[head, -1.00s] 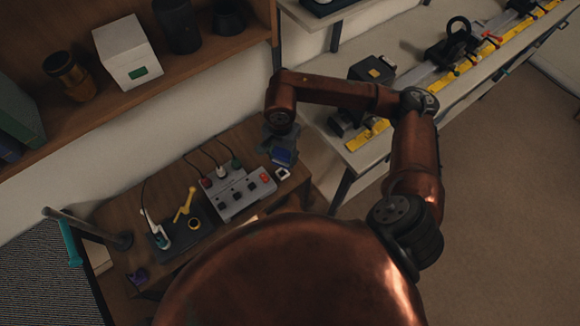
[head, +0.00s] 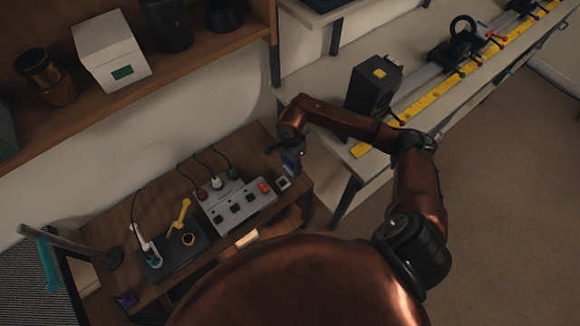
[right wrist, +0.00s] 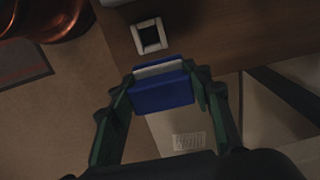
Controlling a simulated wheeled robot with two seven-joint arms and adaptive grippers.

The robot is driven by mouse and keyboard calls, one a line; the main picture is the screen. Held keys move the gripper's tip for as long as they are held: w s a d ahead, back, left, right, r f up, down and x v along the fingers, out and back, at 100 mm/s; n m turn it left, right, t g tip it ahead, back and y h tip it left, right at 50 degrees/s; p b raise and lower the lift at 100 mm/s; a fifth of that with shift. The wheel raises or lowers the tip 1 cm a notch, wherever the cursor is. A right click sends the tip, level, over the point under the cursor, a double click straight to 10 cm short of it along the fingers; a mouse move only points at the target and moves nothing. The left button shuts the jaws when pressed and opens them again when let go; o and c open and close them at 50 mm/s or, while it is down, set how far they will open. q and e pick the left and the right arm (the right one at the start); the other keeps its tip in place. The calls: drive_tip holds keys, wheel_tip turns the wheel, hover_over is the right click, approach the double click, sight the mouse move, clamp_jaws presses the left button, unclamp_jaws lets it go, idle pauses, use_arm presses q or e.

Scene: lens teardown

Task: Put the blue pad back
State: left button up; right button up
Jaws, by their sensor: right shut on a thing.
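The blue pad (right wrist: 162,92) is a small blue block with a pale strip along its far side. My right gripper (right wrist: 160,90) is shut on it, with one finger on each side, in the right wrist view. In the head view the blue pad (head: 291,161) shows below my right gripper (head: 288,150), over the right end of the wooden desk. A small white square frame with a dark opening (right wrist: 149,36) sits on the desk just beyond the pad. It also shows in the head view (head: 283,183). I cannot tell the pad's height above the desk. My left gripper is not in view.
A grey control box (head: 238,206) with cables stands left of the square frame. A dark tray (head: 178,249) with a yellow tool lies further left. A white bench (head: 345,150) with a black box (head: 371,88) and yellow rail is at the right.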

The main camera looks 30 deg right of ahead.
sight(290, 163)
drive_tip(key=shift+w+d+f, duration=0.3)
drive_tip(key=shift+w+f, duration=0.2)
drive_tip(key=shift+f, duration=0.15)
drive_tip(key=shift+w+d+f, duration=0.3)
drive_tip(key=shift+w+f, duration=0.15)
drive_tip(key=shift+f, duration=0.15)
drive_tip(key=shift+w+d+f+b, duration=0.15)
drive_tip(key=shift+f+b, duration=0.3)
drive_tip(key=shift+f, duration=1.3)
drive_tip(key=shift+f, duration=0.1)
drive_tip(key=o, duration=0.8)
drive_tip(key=shift+f, duration=0.1)
drive_tip(key=o, duration=0.5)
drive_tip(key=shift+r, duration=0.6)
wheel_tip(290, 163, up, 11)
drive_tip(key=shift+r+p, duration=0.15)
drive_tip(key=shift+p, duration=0.6)
